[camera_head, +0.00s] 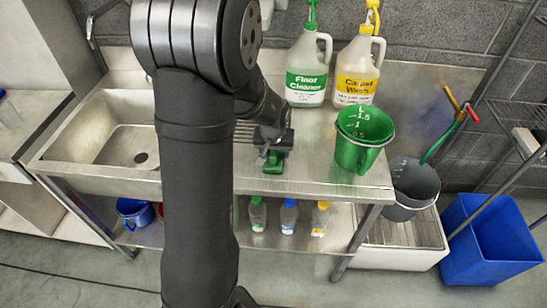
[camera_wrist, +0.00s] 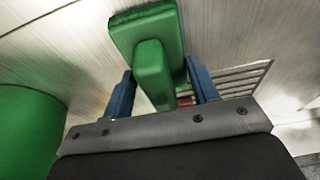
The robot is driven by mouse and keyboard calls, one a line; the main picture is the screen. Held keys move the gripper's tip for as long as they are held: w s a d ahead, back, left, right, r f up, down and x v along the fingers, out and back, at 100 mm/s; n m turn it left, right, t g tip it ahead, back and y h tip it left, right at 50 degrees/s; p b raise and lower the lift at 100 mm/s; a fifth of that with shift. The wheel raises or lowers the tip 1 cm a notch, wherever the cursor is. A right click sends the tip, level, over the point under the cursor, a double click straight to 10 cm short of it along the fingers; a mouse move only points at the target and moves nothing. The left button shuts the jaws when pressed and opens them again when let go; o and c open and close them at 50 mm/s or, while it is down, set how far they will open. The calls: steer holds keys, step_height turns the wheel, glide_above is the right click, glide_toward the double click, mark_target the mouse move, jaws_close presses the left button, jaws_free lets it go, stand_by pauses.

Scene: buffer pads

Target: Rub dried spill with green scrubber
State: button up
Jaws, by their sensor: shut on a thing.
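The green scrubber (camera_head: 273,164) is at the steel counter, behind my arm's right side. In the wrist view the scrubber (camera_wrist: 150,38) shows as a block with an upright green handle. My gripper (camera_wrist: 160,90) is shut on that handle, with a blue finger on each side. In the head view my gripper (camera_head: 272,145) is low over the counter. I cannot tell whether the scrubber's underside touches the steel. No dried spill can be made out clearly; a small reddish patch (camera_wrist: 185,101) shows behind the handle in the wrist view.
A green bucket (camera_head: 358,150) stands right of the scrubber and also fills the wrist view's left edge (camera_wrist: 28,135). Floor cleaner (camera_head: 306,75) and carpet wash (camera_head: 356,78) jugs stand at the back. A sink (camera_head: 110,130) is at the left. Counter between scrubber and bucket is bare.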

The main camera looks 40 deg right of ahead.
steer(key=shift+r, duration=4)
